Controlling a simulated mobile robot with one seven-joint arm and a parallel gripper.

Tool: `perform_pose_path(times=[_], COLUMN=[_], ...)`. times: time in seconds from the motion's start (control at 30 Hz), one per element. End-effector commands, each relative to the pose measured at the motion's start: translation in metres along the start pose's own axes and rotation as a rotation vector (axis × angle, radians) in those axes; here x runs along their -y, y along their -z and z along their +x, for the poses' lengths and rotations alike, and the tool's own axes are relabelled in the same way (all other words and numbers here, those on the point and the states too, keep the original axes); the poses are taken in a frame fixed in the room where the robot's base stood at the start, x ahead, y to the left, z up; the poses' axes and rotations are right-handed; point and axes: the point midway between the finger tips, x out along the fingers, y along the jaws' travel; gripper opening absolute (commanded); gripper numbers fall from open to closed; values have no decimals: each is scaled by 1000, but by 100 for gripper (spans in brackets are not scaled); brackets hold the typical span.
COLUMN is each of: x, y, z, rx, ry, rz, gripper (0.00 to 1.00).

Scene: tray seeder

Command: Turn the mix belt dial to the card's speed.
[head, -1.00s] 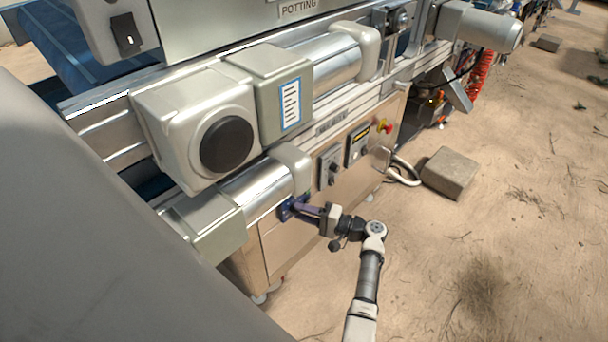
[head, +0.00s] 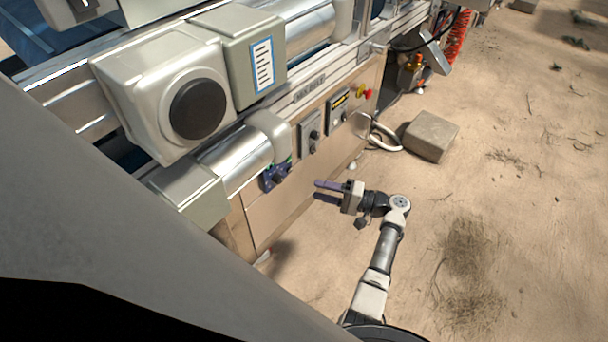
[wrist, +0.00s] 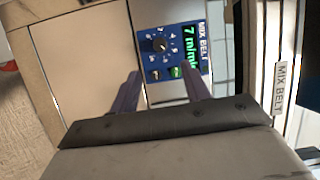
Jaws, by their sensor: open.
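The blue mix belt panel (head: 275,176) sits on the lower front of the machine. In the wrist view the panel (wrist: 152,28) shows a black dial (wrist: 160,45) with a ring of white marks, and a green display (wrist: 190,45) reading 7 m/min. The exact mark under the dial's pointer is too small to tell. A white card with a blue border (head: 261,66) is on the grey housing above; its lines are too small to read. My gripper (head: 317,190) is open and empty, apart from the panel, to its right. In the wrist view its fingers (wrist: 164,82) point towards the panel.
A MIX BELT label (head: 310,89) is on the rail. A stone block (head: 431,136) lies on the sandy floor.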

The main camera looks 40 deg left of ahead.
Motion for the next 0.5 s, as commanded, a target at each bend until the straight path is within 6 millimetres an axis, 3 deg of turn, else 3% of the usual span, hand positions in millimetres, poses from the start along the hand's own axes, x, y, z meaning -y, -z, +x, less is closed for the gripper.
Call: perform_pose_path(times=[0.2,0.5], x=[0,0], y=[0,0], z=[-25,-28], rx=[1,1], ry=[0,0], rz=[1,1], gripper=[47,47])
